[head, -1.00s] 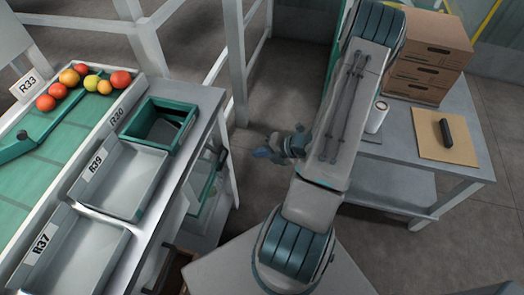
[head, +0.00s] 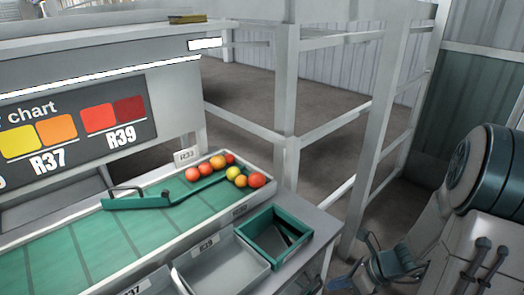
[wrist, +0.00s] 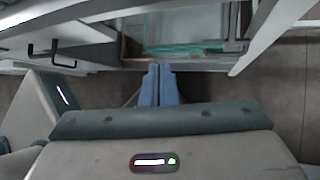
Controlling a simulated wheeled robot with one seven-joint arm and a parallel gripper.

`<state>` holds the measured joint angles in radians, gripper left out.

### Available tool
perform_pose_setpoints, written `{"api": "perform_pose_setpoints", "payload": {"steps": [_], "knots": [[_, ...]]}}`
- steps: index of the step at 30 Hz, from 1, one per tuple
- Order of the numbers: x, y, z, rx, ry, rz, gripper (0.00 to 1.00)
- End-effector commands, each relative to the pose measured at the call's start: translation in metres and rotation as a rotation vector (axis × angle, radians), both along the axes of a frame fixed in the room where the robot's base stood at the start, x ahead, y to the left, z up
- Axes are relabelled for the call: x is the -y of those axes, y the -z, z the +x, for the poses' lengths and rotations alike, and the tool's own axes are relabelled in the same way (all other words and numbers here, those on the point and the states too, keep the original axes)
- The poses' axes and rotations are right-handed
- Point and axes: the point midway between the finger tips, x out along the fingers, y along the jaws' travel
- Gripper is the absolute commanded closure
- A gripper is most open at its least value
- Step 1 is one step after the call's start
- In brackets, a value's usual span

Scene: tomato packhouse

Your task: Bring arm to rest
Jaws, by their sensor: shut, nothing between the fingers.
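My gripper (wrist: 158,85) shows in the wrist view with its two blue fingers together and nothing between them. It points toward the underside of the sorting bench, apart from it. My arm is folded at the right side of the head view.
The bench carries a green sorting belt (head: 90,244) with several tomatoes (head: 238,174) at its end. A green crate (head: 262,244) and a grey tray (head: 222,268) sit along its near side. White frame posts (head: 376,120) stand behind. Bare floor lies beyond.

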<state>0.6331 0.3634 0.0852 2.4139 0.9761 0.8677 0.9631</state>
Motion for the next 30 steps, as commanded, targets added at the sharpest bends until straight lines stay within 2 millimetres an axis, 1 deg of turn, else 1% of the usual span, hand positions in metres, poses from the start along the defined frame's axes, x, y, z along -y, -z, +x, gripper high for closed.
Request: {"api": "perform_pose_setpoints", "payload": {"steps": [1, 6, 9, 15, 21, 25, 27, 30], "knots": [[-0.009, -0.016, -0.004, 0.066, -0.13, -0.061, 1.0], [-0.029, -0.053, -0.022, 0.266, -0.564, -0.242, 1.0], [-0.038, -0.073, -0.034, 0.377, -0.819, -0.345, 1.0], [-0.047, -0.114, -0.056, 0.584, -1.325, -0.546, 1.0], [-0.048, -0.152, -0.075, 0.747, -1.796, -0.738, 1.0], [-0.045, -0.169, -0.083, 0.804, -2.009, -0.827, 1.0], [-0.044, -0.175, -0.085, 0.82, -2.084, -0.86, 1.0], [-0.043, -0.18, -0.087, 0.831, -2.142, -0.884, 1.0]]}}
